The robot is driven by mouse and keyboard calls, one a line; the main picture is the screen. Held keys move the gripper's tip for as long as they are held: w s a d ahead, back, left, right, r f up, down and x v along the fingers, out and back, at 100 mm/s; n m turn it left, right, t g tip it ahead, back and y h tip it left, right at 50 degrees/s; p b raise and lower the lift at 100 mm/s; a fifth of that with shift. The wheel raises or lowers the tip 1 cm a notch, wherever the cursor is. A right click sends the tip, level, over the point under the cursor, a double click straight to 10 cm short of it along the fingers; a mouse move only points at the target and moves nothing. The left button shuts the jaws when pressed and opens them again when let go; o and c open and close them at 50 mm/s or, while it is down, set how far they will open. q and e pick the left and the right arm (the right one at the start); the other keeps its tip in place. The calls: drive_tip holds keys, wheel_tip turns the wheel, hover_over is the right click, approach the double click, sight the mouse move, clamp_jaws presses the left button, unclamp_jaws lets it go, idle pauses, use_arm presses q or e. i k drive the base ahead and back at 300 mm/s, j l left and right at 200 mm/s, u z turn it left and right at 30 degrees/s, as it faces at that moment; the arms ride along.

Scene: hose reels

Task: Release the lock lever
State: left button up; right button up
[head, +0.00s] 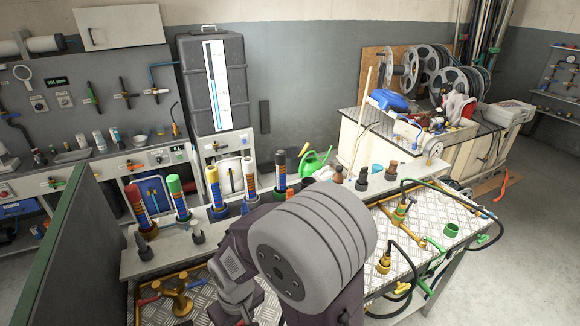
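I cannot pick out the lock lever for certain. Hose reels (450,80) with grey flanges stand at the back right, in front of a wooden board. One of my arms comes up from the bottom edge, its large grey joint covering the middle of the bench. A grey wrist part of it (232,284) points down and left over the metal plate; I take it for my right arm. Its fingertips are hidden or cannot be made out, so its opening does not show. My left gripper is not in view.
A bench with a tread-plate top (425,225) carries brass valves, hoses and a brass fitting (176,298). Several coloured upright tubes stand along its raised shelf.

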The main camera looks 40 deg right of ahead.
sight(412, 201)
drive_tip(key=z, duration=2.6)
drive_tip(key=i+l+u, duration=0.25)
drive_tip(key=l, duration=0.15)
drive_tip(key=l+u, duration=0.25)
drive_tip(key=l, duration=0.15)
drive_tip(key=i+l+u, duration=0.25)
drive_tip(key=l, duration=0.2)
drive_tip(key=i+l+u, duration=0.55)
drive_tip(key=k+j, duration=0.05)
drive_tip(key=k, duration=0.05)
